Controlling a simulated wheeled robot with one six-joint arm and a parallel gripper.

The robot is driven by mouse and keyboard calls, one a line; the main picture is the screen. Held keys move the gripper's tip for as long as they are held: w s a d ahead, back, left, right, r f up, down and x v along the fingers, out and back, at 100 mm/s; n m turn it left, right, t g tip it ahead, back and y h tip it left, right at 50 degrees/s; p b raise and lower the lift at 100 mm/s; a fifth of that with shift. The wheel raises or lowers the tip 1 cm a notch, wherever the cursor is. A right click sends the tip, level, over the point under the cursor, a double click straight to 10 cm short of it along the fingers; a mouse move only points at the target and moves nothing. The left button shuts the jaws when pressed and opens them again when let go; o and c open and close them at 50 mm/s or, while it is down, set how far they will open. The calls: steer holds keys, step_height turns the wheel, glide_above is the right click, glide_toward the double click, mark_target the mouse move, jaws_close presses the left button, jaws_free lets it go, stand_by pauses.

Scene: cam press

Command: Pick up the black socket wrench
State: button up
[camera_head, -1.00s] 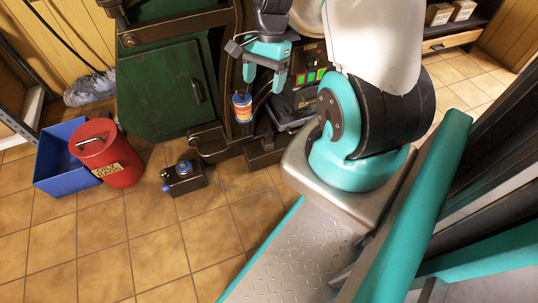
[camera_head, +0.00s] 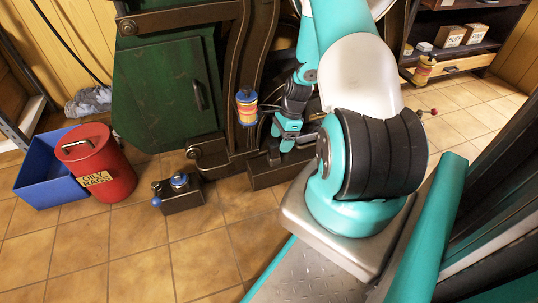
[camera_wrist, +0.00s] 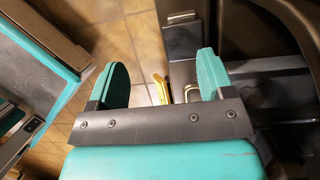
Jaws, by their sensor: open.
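I cannot make out a black socket wrench in either view. My gripper (camera_head: 286,138) is low beside the base of the green machine in the head view, partly hidden by its own wrist. In the wrist view the two teal fingers of my gripper (camera_wrist: 163,70) stand wide apart with nothing held between them. Beyond the gap lie a small yellow piece (camera_wrist: 161,90) and a bent silvery piece (camera_wrist: 190,92), both partly hidden by the gripper's bar.
The green machine (camera_head: 168,88) stands behind, with a dark base block (camera_head: 268,173) near my gripper. A dark box with blue knobs (camera_head: 182,195), a red rag can (camera_head: 105,165) and a blue bin (camera_head: 38,186) are on the tiled floor. Shelves (camera_head: 458,35) stand at right.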

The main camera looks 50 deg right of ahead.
mark_target(275, 143)
steer(key=shift+w+d+f, duration=0.2)
steer(key=shift+w+d, duration=0.05)
steer(key=shift+w, duration=0.3)
steer(key=shift+w+d+f, duration=0.15)
steer(key=shift+w+d, duration=0.1)
steer(key=shift+w, duration=0.25)
steer(key=b+x, duration=0.4)
steer(key=x, duration=0.2)
steer(key=shift+w+d+f+b, duration=0.1)
steer(key=shift+w+f+b, duration=0.15)
steer(key=shift+f, duration=0.2)
steer(key=shift+r+h, duration=0.15)
steer(key=shift+h, duration=0.15)
steer(key=c, duration=1.1)
steer(key=shift+r, duration=0.1)
steer(key=shift+c, duration=0.2)
